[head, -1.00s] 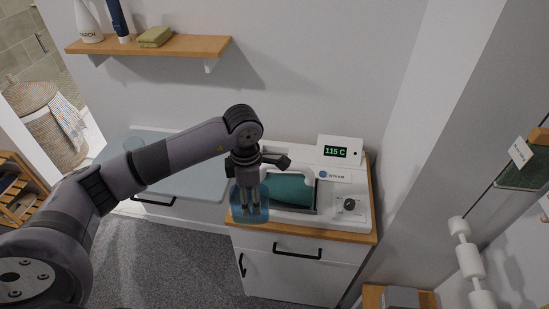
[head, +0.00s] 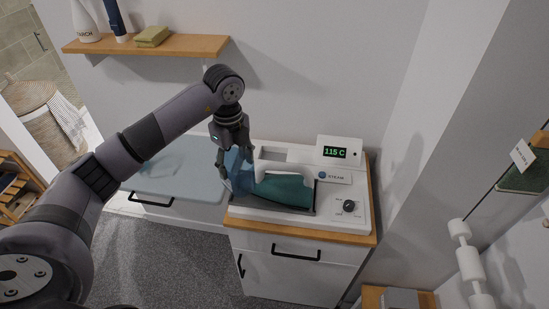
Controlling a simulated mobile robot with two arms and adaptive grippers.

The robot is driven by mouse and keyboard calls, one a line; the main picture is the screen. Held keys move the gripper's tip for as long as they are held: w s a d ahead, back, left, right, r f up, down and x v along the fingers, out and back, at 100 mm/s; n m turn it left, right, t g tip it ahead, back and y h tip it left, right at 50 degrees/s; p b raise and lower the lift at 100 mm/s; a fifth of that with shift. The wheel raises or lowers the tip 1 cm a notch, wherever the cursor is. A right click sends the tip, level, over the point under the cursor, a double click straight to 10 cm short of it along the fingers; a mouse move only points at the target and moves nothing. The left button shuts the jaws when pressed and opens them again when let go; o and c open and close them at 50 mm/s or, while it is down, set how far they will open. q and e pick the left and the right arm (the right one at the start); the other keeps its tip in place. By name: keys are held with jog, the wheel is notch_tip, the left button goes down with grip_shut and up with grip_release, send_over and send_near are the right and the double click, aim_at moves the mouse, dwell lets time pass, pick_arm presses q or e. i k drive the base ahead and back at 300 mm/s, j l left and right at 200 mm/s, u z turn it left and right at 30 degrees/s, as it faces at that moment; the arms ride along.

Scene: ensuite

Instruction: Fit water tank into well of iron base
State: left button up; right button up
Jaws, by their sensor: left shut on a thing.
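The water tank (head: 240,178) is a translucent blue block. My left gripper (head: 234,160) is shut on its upper part and holds it over the left end of the iron base (head: 338,217). The base is white and stands on the cabinet. Its well (head: 273,153) seems to be the grey rectangular recess at the back left, to the right of the tank. The tank is outside this recess, and the gap below the tank cannot be judged. A teal iron (head: 284,190) rests on the base. My right gripper is not in view.
A display reading 115 C (head: 335,153) stands at the base's back right, with a dial (head: 349,205) in front. A pale blue-grey board (head: 178,175) lies to the left. A wooden shelf (head: 150,45) with bottles hangs above. Wall lies behind.

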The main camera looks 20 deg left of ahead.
aim_at(273, 159)
jog(key=i, duration=0.95)
